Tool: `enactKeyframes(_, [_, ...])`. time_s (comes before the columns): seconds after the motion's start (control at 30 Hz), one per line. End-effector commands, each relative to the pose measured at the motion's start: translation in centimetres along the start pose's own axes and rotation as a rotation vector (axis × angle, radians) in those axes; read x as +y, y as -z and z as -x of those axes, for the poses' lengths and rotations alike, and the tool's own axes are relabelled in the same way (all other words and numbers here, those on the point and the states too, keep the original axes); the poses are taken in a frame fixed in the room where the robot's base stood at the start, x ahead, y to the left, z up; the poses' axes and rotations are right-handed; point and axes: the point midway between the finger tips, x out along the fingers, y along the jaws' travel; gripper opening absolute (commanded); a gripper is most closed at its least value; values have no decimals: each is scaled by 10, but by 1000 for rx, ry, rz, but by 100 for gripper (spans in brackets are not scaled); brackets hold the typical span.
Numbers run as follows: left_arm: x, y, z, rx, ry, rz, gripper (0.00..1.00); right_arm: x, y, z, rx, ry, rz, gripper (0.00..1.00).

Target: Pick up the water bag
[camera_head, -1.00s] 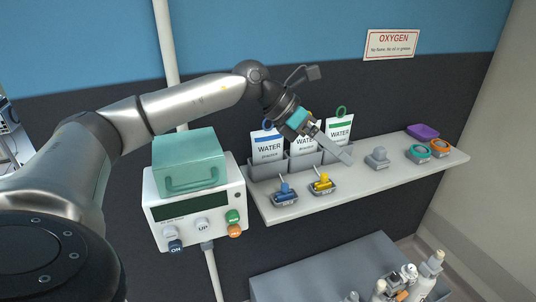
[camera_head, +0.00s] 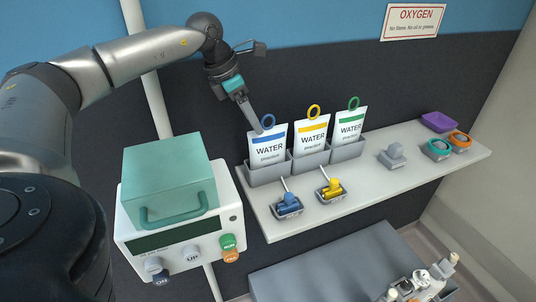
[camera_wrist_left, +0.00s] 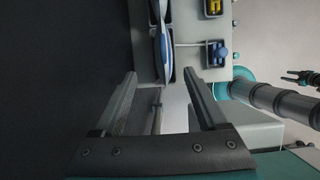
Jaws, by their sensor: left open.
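Three white water bags stand upright in grey holders on the wall shelf: one with a blue band (camera_head: 267,150), one with yellow (camera_head: 311,137) and one with green (camera_head: 349,129). Each has a ring at its top in the matching colour. My left gripper (camera_head: 254,124) is open and empty, pointing down at the upper left of the blue bag, by its blue ring (camera_head: 268,121). In the left wrist view the blue bag (camera_wrist_left: 163,38) shows edge-on, ahead of and between the open fingertips (camera_wrist_left: 160,75). I cannot tell whether they touch it.
A device with a teal box (camera_head: 168,175) stands left of the shelf (camera_head: 365,172). Blue (camera_head: 288,204) and yellow (camera_head: 331,190) fittings sit in trays before the bags. Further right are a grey knob (camera_head: 395,155) and a purple item (camera_head: 438,122).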

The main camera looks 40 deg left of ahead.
Motion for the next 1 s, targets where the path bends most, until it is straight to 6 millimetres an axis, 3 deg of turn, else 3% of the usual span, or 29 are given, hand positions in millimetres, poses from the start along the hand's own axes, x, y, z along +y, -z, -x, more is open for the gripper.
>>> enactKeyframes(0.1, [-1,0,-21,2,1,-1,75,1,1,2,2,-2,-1,50])
enactKeyframes(0.37, [-2,0,-40,0,0,-1,75,1,13,4,21,-1,-2,50])
enactKeyframes(0.7, [-8,-1,-84,1,2,0,75,-8,17,11,27,11,-7,50])
enactKeyframes(1.0, [-8,-1,-89,-1,0,0,74,-8,17,11,26,10,-6,50])
